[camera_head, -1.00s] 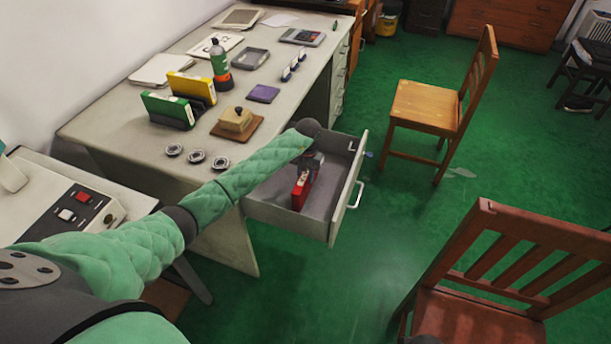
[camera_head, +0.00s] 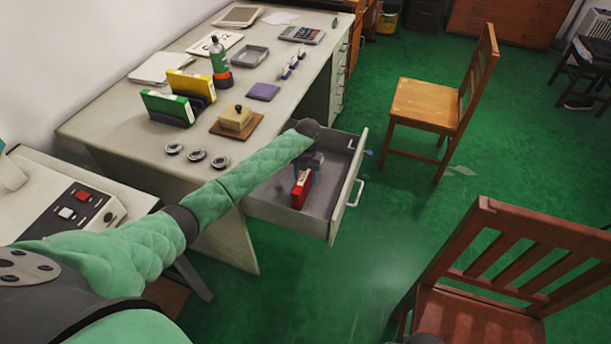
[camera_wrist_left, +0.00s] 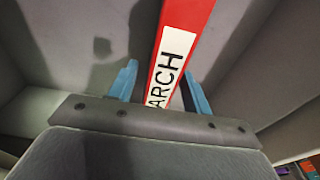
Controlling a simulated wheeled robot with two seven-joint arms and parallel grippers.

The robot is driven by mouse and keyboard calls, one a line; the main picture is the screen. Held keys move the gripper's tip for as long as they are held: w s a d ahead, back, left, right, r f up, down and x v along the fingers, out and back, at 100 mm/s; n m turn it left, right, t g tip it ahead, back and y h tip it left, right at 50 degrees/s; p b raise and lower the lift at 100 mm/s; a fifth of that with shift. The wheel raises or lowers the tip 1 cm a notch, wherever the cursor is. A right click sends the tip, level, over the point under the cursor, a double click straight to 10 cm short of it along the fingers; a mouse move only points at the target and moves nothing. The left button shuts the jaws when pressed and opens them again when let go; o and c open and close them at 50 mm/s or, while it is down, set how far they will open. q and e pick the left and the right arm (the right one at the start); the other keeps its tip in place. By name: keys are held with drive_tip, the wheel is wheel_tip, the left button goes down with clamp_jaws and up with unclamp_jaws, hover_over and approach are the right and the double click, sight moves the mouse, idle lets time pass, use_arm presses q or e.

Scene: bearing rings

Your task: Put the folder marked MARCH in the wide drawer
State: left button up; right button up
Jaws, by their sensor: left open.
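The red folder (camera_head: 301,188) stands on edge inside the open wide drawer (camera_head: 270,207) of the desk. In the left wrist view the red folder (camera_wrist_left: 179,45) shows a white label with the letters "ARCH"; the rest of the word is hidden by the gripper body. My left gripper (camera_wrist_left: 160,88) is over the folder, with one blue finger on each side of it and a gap between finger and folder at the left. In the head view the left gripper (camera_head: 306,166) is down in the drawer, partly hidden by its own arm.
A green folder (camera_head: 166,108) and a yellow folder (camera_head: 190,84) stand in a rack on the desk (camera_head: 130,135). A stamp block (camera_head: 236,118), bottle (camera_head: 219,58) and rings (camera_head: 196,155) are nearby. Chairs (camera_head: 425,101) stand right of the drawer.

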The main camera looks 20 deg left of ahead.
use_arm(q)
drive_tip(key=shift+r, duration=0.15)
use_arm(e)
drive_tip(key=shift+w, duration=0.1)
use_arm(q)
drive_tip(key=shift+w+r, duration=0.1)
drive_tip(key=shift+r, duration=0.25)
drive_tip(key=r, duration=0.2)
drive_tip(key=r+b, duration=0.1)
drive_tip(key=r, duration=0.1)
drive_tip(key=r+b, duration=0.1)
drive_tip(key=r, duration=0.1)
drive_tip(key=shift+w, duration=0.35)
drive_tip(key=r, duration=0.3)
drive_tip(key=r+b, duration=0.1)
drive_tip(key=r, duration=0.1)
drive_tip(key=shift+w+r, duration=0.1)
drive_tip(key=shift+w, duration=0.15)
use_arm(e)
wheel_tip(320, 180, up, 7)
drive_tip(key=s, duration=0.1)
drive_tip(key=shift+s+a+r, duration=0.2)
drive_tip(key=shift+a, duration=0.25)
